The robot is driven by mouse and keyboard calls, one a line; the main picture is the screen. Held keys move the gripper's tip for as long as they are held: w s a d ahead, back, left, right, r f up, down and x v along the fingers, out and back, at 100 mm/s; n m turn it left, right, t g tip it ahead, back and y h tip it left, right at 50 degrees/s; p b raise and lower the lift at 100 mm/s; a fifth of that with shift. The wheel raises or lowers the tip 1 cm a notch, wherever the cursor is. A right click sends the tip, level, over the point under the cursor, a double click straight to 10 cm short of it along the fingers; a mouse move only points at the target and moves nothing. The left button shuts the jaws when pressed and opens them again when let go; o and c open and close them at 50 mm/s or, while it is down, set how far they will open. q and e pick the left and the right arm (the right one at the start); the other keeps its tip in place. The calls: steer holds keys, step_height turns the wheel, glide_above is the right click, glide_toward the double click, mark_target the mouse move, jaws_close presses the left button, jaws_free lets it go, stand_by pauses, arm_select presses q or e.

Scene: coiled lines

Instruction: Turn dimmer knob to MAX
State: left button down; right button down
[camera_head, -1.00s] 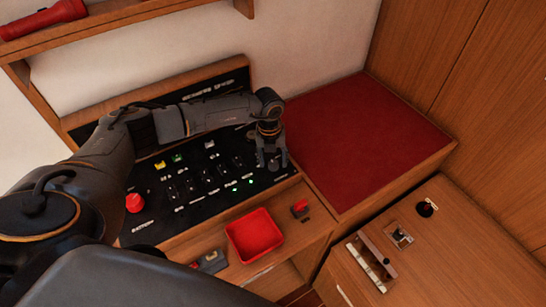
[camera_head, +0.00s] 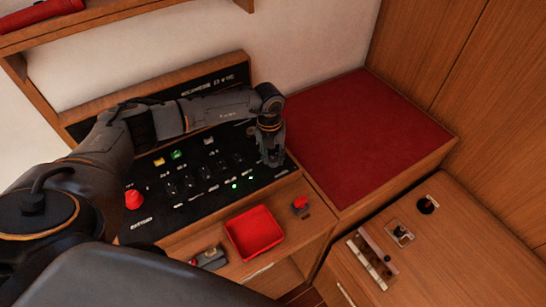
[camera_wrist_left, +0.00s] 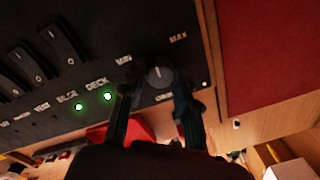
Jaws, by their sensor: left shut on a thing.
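The dimmer knob (camera_wrist_left: 158,76) is a dark round knob at the right end of the black switch panel (camera_head: 150,211). In the left wrist view it sits between MIN, to its left, and MAX, to its upper right; a short pale mark shows on its face. My left gripper (camera_head: 272,161) points down at the panel's right end and hides the knob in the head view. In the left wrist view its two dark fingers reach either side of the knob, and it is shut on it. My right gripper is not in view.
Several rocker switches (camera_wrist_left: 61,43) and two lit green lights (camera_wrist_left: 93,101) lie left of the knob. A red button (camera_head: 134,200) is at the panel's left. A red tray (camera_head: 254,231) sits in front. A red cushion (camera_head: 355,140) is to the right.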

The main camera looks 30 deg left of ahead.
arm_select(q)
steer(key=m+b, duration=1.1)
steer(key=shift+w+f+m+g+b, duration=0.1)
steer(key=shift+f+m+g+b, duration=0.1)
steer(key=shift+m+g+b, duration=0.1)
steer(key=m+b, duration=0.5)
steer(key=m, duration=0.1)
steer(key=shift+d, duration=0.1)
steer(key=m+b, duration=0.2)
steer(key=m, duration=0.1)
steer(key=shift+r+y, duration=0.15)
steer(key=shift+y, duration=0.15)
steer(key=shift+r+m+b, duration=0.1)
steer(key=shift+m+b, duration=0.5)
steer(key=shift+m, duration=0.6)
steer(key=c, duration=1)
jaws_free()
steer(key=shift+r, duration=0.1)
